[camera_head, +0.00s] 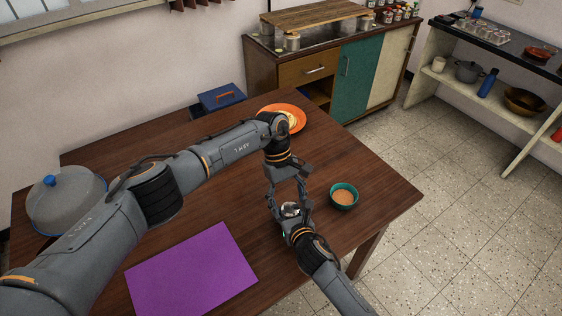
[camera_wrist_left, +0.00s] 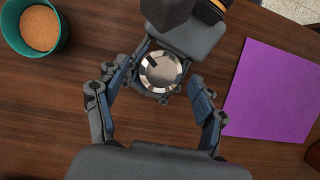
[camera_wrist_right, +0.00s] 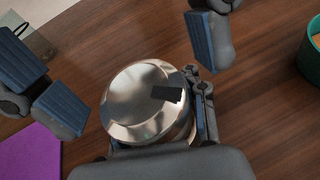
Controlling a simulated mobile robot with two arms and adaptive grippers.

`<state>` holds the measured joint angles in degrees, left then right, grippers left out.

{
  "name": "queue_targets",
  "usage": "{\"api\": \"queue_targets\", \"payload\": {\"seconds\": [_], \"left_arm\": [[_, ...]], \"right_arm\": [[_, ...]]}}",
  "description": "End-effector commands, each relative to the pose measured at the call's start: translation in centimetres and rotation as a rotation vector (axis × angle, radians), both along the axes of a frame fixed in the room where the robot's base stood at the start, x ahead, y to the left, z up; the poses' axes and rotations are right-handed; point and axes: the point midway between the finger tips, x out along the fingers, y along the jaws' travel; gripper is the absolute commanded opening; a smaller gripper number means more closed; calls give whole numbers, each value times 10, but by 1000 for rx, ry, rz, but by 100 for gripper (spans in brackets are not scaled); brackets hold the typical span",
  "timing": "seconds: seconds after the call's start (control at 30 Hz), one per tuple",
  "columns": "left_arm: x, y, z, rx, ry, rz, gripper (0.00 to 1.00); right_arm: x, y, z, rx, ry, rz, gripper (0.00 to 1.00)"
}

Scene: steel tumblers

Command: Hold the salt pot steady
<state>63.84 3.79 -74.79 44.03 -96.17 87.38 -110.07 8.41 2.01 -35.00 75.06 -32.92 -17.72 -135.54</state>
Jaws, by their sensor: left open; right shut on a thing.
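The salt pot is a small round steel pot with a shiny lid and a dark rectangular patch on it; it shows in the left wrist view (camera_wrist_left: 158,76), the right wrist view (camera_wrist_right: 140,108) and, small, in the head view (camera_head: 290,209). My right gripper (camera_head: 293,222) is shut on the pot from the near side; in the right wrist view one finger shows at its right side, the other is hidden. My left gripper (camera_wrist_left: 160,92) is open above the pot, its fingers spread to either side. No contact between the left fingers and the pot is visible.
A teal bowl of orange-brown grains (camera_head: 344,196) stands close right of the grippers. A purple mat (camera_head: 192,272) lies front left. An orange plate (camera_head: 298,115), blue box (camera_head: 221,97) and domed grey cover (camera_head: 66,205) stand farther off. Bare table (camera_head: 225,205) lies left of the grippers.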

Motion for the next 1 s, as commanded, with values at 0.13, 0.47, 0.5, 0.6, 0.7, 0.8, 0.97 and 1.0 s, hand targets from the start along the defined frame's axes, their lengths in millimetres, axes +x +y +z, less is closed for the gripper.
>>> {"api": "queue_targets", "payload": {"seconds": [0.13,0.47,0.5,0.6,0.7,0.8,0.97,1.0], "left_arm": [[8,4,18,0,-2,-69,70],[29,16,77,0,-1,-67,70],[31,17,83,0,-1,-67,70],[35,19,96,0,0,-67,70],[38,21,104,-1,1,-68,70],[39,22,109,0,2,-69,70],[40,22,111,0,2,-69,70],[40,22,111,0,2,-69,70]], "right_arm": [[0,0,0,0,0,0,0],[0,0,0,0,0,0,0],[0,0,0,0,0,0,0],[0,0,0,0,0,0,0],[0,0,0,0,0,0,0],[0,0,0,0,0,0,0],[0,0,0,0,0,0,0],[0,0,0,0,0,0,0]]}}
